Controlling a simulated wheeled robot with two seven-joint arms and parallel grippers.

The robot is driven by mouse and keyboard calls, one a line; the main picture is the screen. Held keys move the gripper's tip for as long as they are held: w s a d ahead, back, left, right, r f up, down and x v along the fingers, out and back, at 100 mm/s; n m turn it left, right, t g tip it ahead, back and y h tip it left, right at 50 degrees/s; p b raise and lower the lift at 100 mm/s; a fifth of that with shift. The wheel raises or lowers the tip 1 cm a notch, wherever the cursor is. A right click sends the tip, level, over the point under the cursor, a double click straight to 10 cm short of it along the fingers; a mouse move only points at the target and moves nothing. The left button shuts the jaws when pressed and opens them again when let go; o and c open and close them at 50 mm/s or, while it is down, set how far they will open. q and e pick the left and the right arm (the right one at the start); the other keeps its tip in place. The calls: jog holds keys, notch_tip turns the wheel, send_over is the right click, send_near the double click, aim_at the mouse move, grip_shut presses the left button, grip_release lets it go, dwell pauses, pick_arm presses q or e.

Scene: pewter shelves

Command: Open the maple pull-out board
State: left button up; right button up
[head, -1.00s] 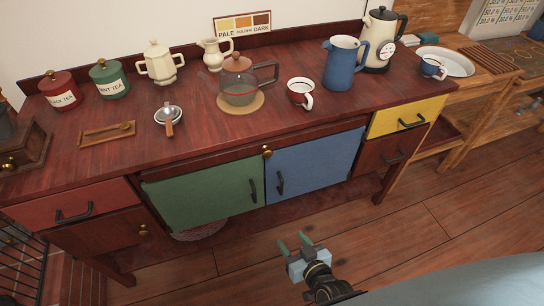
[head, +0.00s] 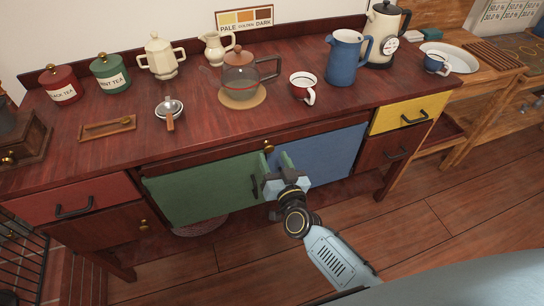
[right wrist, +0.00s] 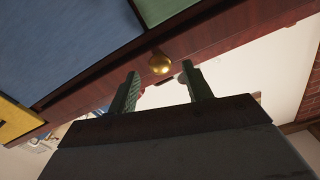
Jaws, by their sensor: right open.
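The pull-out board (head: 215,157) shows as a narrow dark reddish strip under the counter's front edge, above the green and blue doors. It looks closed. Its brass knob (head: 268,147) is at the middle of the strip. My right gripper (head: 274,159) is open in front of the doors, just below the knob in the head view. In the right wrist view, the knob (right wrist: 160,63) shows between the two green fingertips, apart from both. The board front also shows there (right wrist: 215,36). My left gripper is not in view.
The green door (head: 205,190) and blue door (head: 325,158) are shut below the board. The yellow drawer (head: 408,113) and red drawer (head: 70,200) are shut. The floor in front is clear.

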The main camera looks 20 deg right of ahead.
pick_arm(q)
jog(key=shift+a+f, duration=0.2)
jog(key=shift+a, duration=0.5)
pick_arm(e)
jog(key=shift+w, duration=1.15)
